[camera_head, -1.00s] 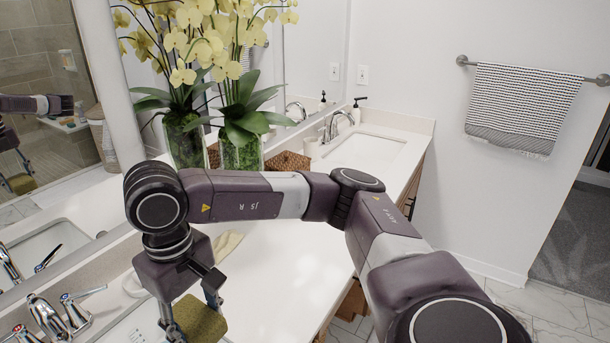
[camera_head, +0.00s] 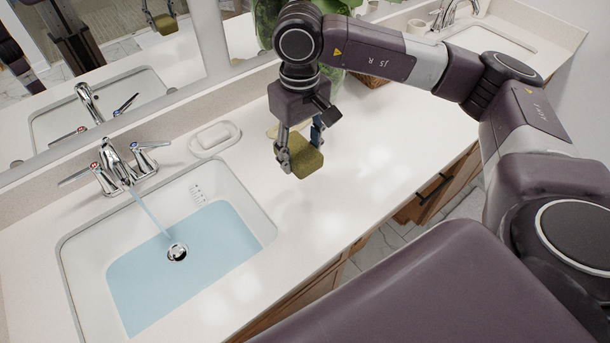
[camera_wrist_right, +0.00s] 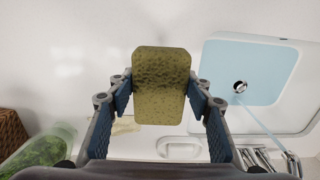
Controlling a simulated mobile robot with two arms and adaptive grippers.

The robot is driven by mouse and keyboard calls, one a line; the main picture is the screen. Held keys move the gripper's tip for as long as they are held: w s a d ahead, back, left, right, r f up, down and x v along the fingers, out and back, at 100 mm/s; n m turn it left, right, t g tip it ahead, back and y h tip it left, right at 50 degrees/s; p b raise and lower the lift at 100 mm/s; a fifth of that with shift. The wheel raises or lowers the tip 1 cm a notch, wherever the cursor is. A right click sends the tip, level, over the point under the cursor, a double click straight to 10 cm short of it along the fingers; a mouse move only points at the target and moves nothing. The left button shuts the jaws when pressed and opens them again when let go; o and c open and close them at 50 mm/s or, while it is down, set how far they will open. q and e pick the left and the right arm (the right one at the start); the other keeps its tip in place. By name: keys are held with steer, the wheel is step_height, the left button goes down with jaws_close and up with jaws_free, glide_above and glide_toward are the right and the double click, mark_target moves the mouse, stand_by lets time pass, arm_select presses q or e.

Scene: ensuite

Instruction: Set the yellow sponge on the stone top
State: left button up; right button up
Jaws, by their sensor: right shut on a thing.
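The yellow sponge (camera_head: 305,160), dull olive-yellow, is held in my right gripper (camera_head: 300,148). The fingers are shut on its two sides, and it also shows between them in the right wrist view (camera_wrist_right: 160,88). The sponge is over the white stone top (camera_head: 345,215), to the right of the sink; it looks clear of the surface, but the exact gap is hard to tell. The stone top shows plain and pale behind the sponge in the wrist view (camera_wrist_right: 60,60). My left gripper is not in view.
A sink (camera_head: 255,215) with bluish water and a running faucet (camera_head: 115,165) is at left. A soap dish (camera_head: 214,138) sits behind it. A plant vase stands behind the gripper, beside a woven basket (camera_wrist_right: 12,135). The front counter stretch is bare.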

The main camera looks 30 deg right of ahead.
steer(key=p, duration=0.2)
glide_above(302, 195)
step_height(302, 195, down, 7)
steer(key=shift+a+f, duration=0.1)
steer(key=shift+f, duration=0.05)
step_height(302, 195, down, 5)
steer(key=shift+r+p, duration=0.1)
steer(key=shift+p, duration=0.35)
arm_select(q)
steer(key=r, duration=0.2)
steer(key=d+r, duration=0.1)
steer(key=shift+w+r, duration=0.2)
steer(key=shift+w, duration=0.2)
arm_select(e)
steer(key=shift+f, duration=0.2)
steer(key=shift+f+b, duration=0.15)
steer(key=shift+b, duration=0.15)
steer(key=o, duration=1)
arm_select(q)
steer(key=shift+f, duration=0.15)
